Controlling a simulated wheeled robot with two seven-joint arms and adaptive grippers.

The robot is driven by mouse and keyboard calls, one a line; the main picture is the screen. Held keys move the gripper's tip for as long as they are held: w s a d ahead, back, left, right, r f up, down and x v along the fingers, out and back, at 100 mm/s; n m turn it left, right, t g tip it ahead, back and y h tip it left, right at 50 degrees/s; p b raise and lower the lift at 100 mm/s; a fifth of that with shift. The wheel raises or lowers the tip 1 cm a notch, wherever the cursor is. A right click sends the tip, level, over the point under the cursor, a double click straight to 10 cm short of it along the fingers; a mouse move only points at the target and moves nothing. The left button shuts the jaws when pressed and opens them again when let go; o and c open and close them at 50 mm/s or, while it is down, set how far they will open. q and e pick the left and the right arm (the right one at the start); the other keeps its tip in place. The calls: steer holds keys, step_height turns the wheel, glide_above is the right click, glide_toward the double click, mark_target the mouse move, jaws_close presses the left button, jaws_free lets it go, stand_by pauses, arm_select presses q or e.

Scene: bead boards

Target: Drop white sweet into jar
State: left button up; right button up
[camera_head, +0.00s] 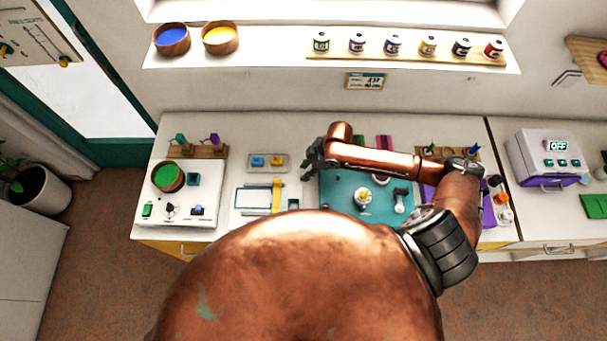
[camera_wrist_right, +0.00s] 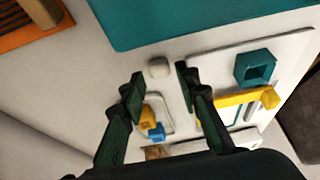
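A small white rounded block, which looks like the white sweet (camera_wrist_right: 158,67), lies on the white counter in the right wrist view, close to the teal mat. My right gripper (camera_wrist_right: 160,82) is open, with its fingertips apart on either side of the sweet in that view; I see no contact. In the head view the right gripper (camera_head: 314,158) is over the counter at the mat's left edge, and I cannot make out the sweet there. Several small lidded jars (camera_head: 357,44) stand on the back shelf; I cannot tell which jar is meant. My left gripper is not in view.
The teal mat (camera_head: 336,205) carries a white item with a yellow top (camera_head: 363,197). A tray with blue and yellow blocks (camera_head: 268,162) and a teal square cup (camera_wrist_right: 256,68) are near the gripper. My arm crosses above the mat.

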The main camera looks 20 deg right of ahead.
steer(key=shift+x, duration=0.8)
steer(key=shift+d, duration=0.15)
steer(key=shift+c, duration=0.2)
steer(key=c, duration=0.6)
steer(key=shift+o, duration=0.2)
